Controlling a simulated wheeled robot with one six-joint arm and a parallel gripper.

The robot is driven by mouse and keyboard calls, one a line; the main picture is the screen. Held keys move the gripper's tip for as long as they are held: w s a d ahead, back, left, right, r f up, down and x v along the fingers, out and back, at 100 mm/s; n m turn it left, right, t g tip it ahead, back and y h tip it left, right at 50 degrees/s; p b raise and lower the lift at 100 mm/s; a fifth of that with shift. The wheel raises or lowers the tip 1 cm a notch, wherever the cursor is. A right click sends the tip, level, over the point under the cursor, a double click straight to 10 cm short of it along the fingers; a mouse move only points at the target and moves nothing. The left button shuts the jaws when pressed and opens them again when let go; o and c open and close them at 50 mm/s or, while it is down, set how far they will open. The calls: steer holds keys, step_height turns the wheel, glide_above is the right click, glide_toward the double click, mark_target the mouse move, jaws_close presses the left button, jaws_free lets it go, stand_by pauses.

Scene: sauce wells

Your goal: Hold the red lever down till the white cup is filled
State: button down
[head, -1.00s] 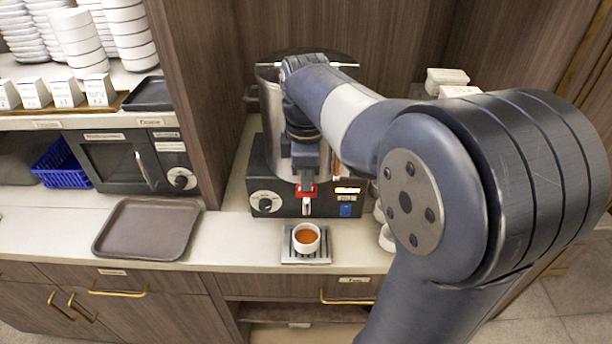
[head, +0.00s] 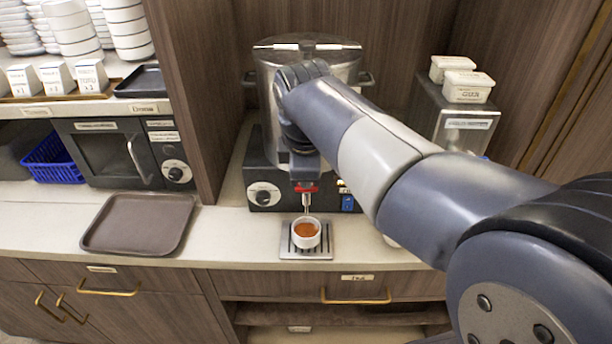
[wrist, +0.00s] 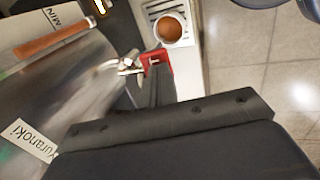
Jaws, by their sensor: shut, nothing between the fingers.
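The red lever (head: 306,189) is on the front of the steel sauce pot, above its spout. My gripper (head: 305,174) is shut and empty, its tips just above the lever; in the wrist view its fingers (wrist: 155,92) reach to the red lever (wrist: 158,61) and appear to touch it. The white cup (head: 306,243) stands upright below the spout on a slotted drip tray (head: 321,253). Orange-brown sauce sits inside it a little below the rim, also in the wrist view (wrist: 170,28). Whether sauce is flowing is too small to tell.
The steel pot (head: 348,68) stands on a black base with a knob (head: 263,195). An empty brown tray (head: 140,223) lies on the counter at left. A second dispenser with white tubs (head: 468,87) stands at right, partly behind my arm.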

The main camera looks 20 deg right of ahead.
steer(key=shift+p, duration=0.3)
stand_by(0.8)
steer(key=shift+r+p, duration=0.75)
steer(key=shift+p, duration=0.05)
steer(key=shift+a+r+p, duration=0.1)
steer(key=shift+r+p, duration=0.55)
step_height(320, 180, up, 13)
steer(key=p, duration=0.2)
steer(key=shift+s+f, duration=0.15)
steer(key=shift+s, duration=0.25)
steer(key=shift+f, duration=0.1)
